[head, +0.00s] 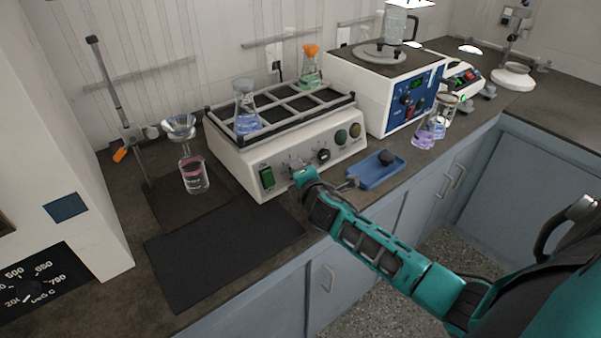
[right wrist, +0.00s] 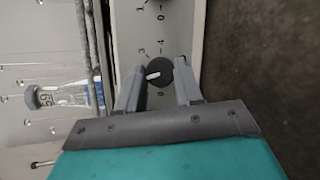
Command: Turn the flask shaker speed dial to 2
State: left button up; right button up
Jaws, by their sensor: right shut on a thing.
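The flask shaker (head: 240,155) is a cream box with a dark railed platform on top. My right gripper (head: 299,172) is at its front panel, between the green switch (head: 267,177) and a black knob (head: 323,155). In the right wrist view, a round black dial (right wrist: 160,70) with a white pointer sits between the tips of my right gripper (right wrist: 160,82), which is shut on it. The pointer points left in that view. Small scale marks surround the dial, but I cannot tell which number it points at. In the head view my gripper hides this dial. My left gripper is not in view.
Flasks stand on the shaker platform, one with blue liquid (head: 246,122) and one with an orange stopper (head: 311,75). A blue tray (head: 378,172) lies close to the right of my gripper. A dark mat (head: 220,250) lies clear in front.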

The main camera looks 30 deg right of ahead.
jog(key=shift+m+g, duration=0.6)
jog(key=shift+m, duration=1)
jog(key=o, duration=1)
jog(key=shift+r, duration=0.1)
jog(key=v, duration=1.3)
jog(key=shift+d, duration=0.15)
